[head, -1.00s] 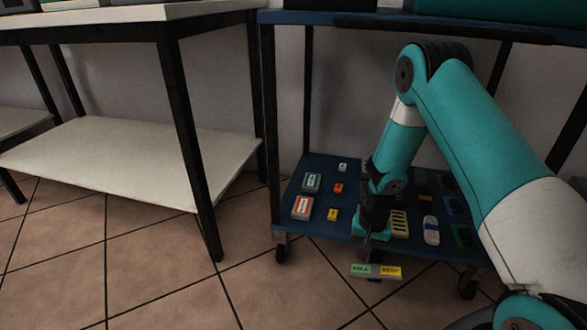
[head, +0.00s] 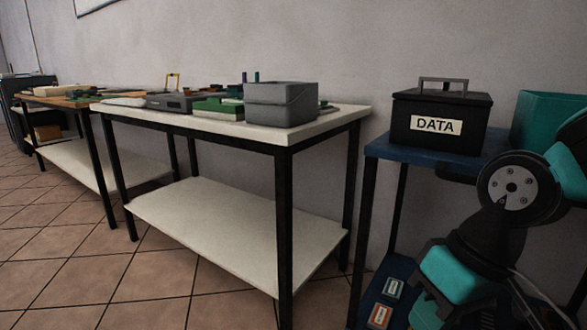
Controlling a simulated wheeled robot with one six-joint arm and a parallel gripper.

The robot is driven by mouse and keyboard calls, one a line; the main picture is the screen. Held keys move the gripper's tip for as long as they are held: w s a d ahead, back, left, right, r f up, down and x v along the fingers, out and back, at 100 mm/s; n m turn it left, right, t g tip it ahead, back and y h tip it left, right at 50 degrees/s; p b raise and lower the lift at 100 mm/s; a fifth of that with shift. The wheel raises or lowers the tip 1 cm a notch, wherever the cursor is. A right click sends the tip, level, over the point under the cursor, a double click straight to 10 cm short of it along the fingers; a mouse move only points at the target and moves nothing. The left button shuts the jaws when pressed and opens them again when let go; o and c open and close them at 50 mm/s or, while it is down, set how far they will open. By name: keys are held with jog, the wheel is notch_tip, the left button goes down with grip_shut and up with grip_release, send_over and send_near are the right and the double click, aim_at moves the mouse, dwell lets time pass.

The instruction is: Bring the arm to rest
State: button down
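My teal and black arm (head: 470,255) shows at the right edge of the head view, bent in front of the blue cart (head: 402,151). Its upper joint stands beside the cart's top shelf and its lower links reach down over the bottom shelf. My gripper is out of the picture, below or behind the visible arm links, so its fingers cannot be seen.
A black box labelled DATA (head: 437,126) and a teal bin (head: 545,118) stand on the cart top. Small labelled blocks (head: 380,316) lie on its lower shelf. A white table (head: 340,122) with a grey bin (head: 281,104) stands left. Tiled floor (head: 60,270) is open at front left.

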jog(key=s+a+r+n+p, duration=0.1)
jog(key=s+r+n+p, duration=0.15)
jog(key=s+r, duration=0.4)
notch_tip(320, 180, up, 36)
jog(key=p, duration=3.6)
jog(key=shift+w+p, duration=0.2)
jog(key=shift+p, duration=0.2)
